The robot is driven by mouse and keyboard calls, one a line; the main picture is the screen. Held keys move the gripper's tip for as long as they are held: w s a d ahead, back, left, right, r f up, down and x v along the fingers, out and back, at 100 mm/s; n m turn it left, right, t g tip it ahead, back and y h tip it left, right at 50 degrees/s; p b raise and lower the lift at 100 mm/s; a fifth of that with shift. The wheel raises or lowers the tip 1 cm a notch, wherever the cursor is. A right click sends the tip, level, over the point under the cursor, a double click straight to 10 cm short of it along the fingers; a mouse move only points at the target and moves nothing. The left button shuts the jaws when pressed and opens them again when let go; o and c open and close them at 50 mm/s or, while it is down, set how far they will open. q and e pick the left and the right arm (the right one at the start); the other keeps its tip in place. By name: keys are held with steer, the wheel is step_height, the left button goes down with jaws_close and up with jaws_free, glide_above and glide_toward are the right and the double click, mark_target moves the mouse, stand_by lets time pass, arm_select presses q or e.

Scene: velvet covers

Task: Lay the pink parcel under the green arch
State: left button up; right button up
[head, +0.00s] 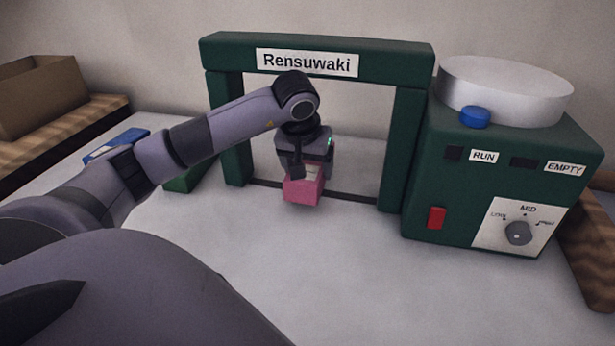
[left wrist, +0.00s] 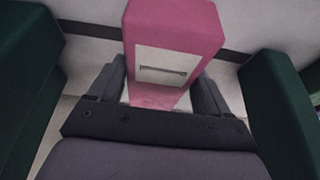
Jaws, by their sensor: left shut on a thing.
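The pink parcel (head: 303,190) is between the fingers of my left gripper (head: 307,172), in front of the opening of the green arch (head: 230,140). In the left wrist view the parcel (left wrist: 172,35) has a white label with a dark bar, and the gripper (left wrist: 165,95) has a finger on each side of it. Green posts stand on both sides in that view. The arch has a sign reading "Rensuwaki". I cannot tell whether the parcel touches the surface. My right gripper is not in view.
A green machine (head: 465,195) with a round white top, a blue button (head: 475,117), a red switch and a dial stands right of the arch. A dark strip (head: 350,195) crosses the floor between the posts. A blue item (head: 118,143) and a cardboard box (head: 42,95) are at left. The front middle surface is clear.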

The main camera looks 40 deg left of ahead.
arm_select(q)
steer(key=shift+f, duration=1.6)
steer(key=o, duration=1.2)
steer(key=shift+f, duration=0.15)
steer(key=shift+o, duration=0.2)
steer(key=p+v, duration=0.1)
steer(key=v, duration=1.1)
